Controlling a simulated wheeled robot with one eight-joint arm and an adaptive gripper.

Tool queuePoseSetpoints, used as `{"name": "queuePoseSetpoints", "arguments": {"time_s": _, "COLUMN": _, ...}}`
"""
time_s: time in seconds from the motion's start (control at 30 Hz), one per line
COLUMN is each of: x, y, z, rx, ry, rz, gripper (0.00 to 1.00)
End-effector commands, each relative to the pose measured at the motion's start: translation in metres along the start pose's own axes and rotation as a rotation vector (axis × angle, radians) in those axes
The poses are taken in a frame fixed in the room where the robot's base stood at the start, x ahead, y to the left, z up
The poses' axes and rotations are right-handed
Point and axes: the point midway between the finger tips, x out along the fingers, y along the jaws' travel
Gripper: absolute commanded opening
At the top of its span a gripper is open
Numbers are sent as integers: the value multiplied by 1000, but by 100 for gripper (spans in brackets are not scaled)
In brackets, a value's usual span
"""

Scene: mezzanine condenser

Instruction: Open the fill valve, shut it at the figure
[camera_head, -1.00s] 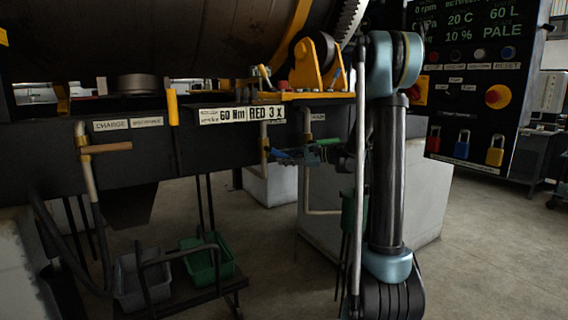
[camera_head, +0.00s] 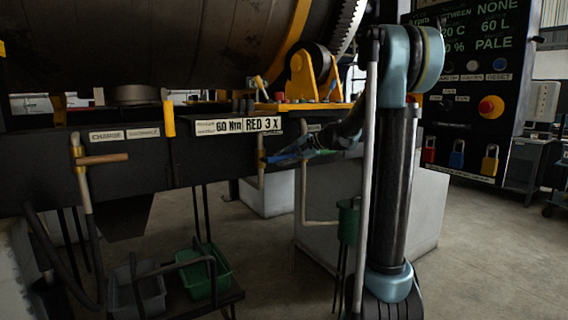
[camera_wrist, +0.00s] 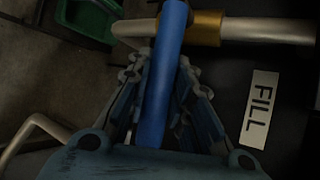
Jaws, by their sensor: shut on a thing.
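The blue lever handle (camera_wrist: 165,75) of the fill valve runs between my fingers in the wrist view. Its brass valve body (camera_wrist: 205,28) sits on a pale pipe, beside a FILL label (camera_wrist: 259,110). My gripper (camera_wrist: 166,85) is shut on the lever.
A wooden-handled valve (camera_head: 100,160) is on the left pipe near the CHARGE label (camera_head: 107,135). A sign (camera_head: 240,126) reads 60 Nm RED 3 X. Grey and green bins (camera_head: 207,275) stand on a low trolley. A pale plinth (camera_head: 405,200) stands behind my arm.

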Motion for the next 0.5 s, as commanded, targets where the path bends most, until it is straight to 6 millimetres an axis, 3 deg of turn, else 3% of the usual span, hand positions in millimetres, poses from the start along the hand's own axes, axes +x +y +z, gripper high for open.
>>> {"name": "queuePoseSetpoints", "arguments": {"time_s": 0.37, "x": 0, "y": -1, "z": 0, "rx": -3, "ry": 1, "rz": 0, "gripper": 0}}
{"name": "queuePoseSetpoints", "arguments": {"time_s": 0.4, "x": 0, "y": -1, "z": 0, "rx": -3, "ry": 1, "rz": 0, "gripper": 29}}
{"name": "queuePoseSetpoints", "arguments": {"time_s": 0.47, "x": 0, "y": -1, "z": 0, "rx": -3, "ry": 1, "rz": 0, "gripper": 41}}
{"name": "queuePoseSetpoints", "arguments": {"time_s": 0.5, "x": 0, "y": -1, "z": 0, "rx": -3, "ry": 1, "rz": 0, "gripper": 41}}
